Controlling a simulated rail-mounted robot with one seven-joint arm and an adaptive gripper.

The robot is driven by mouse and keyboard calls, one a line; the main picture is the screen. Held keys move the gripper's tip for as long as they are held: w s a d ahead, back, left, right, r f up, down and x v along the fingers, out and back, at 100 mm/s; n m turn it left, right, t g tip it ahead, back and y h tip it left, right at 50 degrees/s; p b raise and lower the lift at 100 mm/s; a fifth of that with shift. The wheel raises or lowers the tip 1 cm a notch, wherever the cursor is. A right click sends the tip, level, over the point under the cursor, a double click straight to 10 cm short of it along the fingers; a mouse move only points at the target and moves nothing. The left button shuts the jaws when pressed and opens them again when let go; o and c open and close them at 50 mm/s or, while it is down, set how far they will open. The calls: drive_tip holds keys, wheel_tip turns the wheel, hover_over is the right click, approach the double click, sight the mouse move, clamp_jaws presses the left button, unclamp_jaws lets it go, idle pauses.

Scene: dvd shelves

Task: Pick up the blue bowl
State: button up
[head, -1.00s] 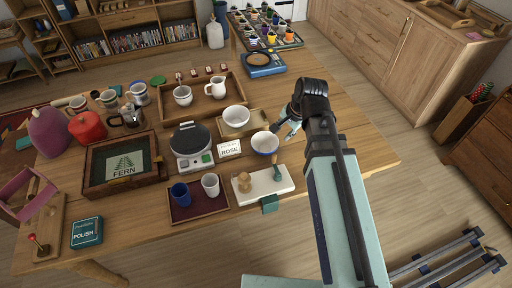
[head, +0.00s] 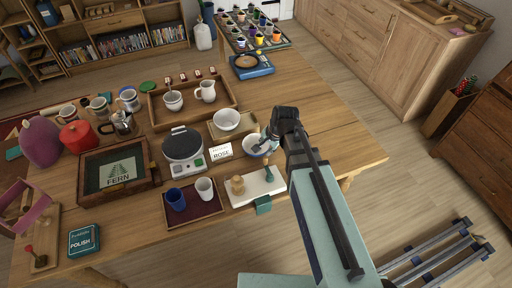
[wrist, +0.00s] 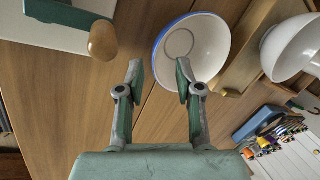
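The blue bowl (head: 254,151), white inside with a blue rim, stands upright on the wooden table. It also shows in the wrist view (wrist: 205,35), just beyond the fingertips. My gripper (head: 268,143) is at the bowl's right side in the head view and partly covers it. In the wrist view my gripper (wrist: 160,75) is open with nothing held. The near-left rim of the bowl lies between the two fingers, and the right finger overlaps the bowl's inside. I cannot tell whether a finger touches it.
A white bowl (head: 226,121) on a wooden tray stands just behind. A ROSE card (head: 221,151) stands left of the blue bowl. The table's right part is clear.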

drive_tip(key=shift+p+x, duration=1.15)
drive_tip(key=shift+x, duration=1.45)
drive_tip(key=shift+d, duration=0.2)
clamp_jaws()
